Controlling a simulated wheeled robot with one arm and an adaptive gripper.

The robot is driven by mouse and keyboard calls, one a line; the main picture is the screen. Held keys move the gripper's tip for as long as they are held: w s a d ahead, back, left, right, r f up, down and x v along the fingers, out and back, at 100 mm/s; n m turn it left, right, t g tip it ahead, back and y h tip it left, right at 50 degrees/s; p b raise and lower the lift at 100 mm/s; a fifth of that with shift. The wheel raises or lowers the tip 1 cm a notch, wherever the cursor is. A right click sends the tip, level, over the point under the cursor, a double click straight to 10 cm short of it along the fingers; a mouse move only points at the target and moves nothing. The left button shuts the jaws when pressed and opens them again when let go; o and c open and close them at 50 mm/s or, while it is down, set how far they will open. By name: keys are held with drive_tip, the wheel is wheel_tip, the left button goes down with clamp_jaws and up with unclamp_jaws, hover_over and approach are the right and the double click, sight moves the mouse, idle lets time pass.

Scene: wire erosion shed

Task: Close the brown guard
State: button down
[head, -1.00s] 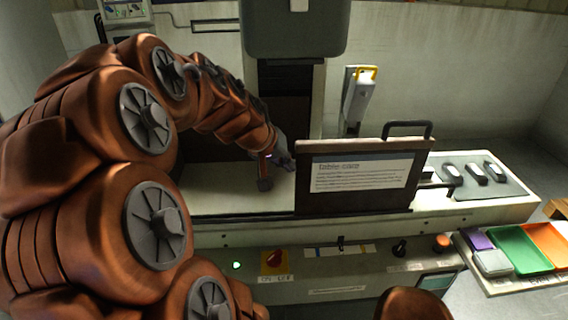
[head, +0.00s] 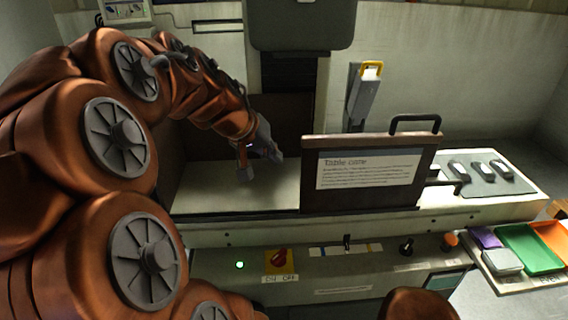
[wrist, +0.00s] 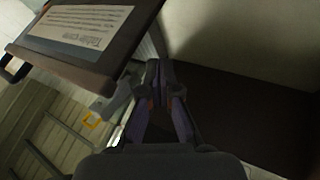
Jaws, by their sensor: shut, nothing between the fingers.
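My gripper (head: 277,154) is left of the guard's left edge, above the table, shut and empty, with a gap to the guard. In the wrist view the guard (wrist: 108,62) shows at upper left, and my shut fingertips (wrist: 158,72) are beside its edge.
A control panel with a red knob (head: 280,259) and a green light (head: 239,265) runs below the table. A grey head (head: 300,25) hangs above. A yellow-topped grey holder (head: 363,95) stands behind the guard. Green (head: 530,247) and orange trays lie at right.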

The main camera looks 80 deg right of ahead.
drive_tip(key=b+v, duration=0.1)
drive_tip(key=v, duration=0.6)
drive_tip(key=shift+w+a+r, duration=0.2)
drive_tip(key=shift+w, duration=0.15)
drive_tip(key=w+a+f+n+t+y, duration=0.2)
drive_tip(key=w+a+f+n, duration=0.25)
drive_tip(key=a, duration=0.45)
drive_tip(key=w+a+f+n+t+y, duration=0.1)
drive_tip(key=w+a+f+n, duration=0.4)
drive_tip(key=a, duration=0.4)
drive_tip(key=s+a+f+n+y, duration=0.1)
drive_tip(key=s+a+f+n, duration=0.1)
drive_tip(key=a, duration=0.7)
drive_tip(key=s+a+f+n+y+p, duration=0.1)
drive_tip(key=a+f+n, duration=0.3)
drive_tip(key=a, duration=0.5)
wheel_tip(320, 180, down, 2)
drive_tip(key=shift+s+a+f+g+y, duration=0.2)
drive_tip(key=shift+s+a+g+y, duration=0.1)
drive_tip(key=shift+s+y, duration=0.2)
drive_tip(key=shift+d+n, duration=0.1)
drive_tip(key=shift+n, duration=0.15)
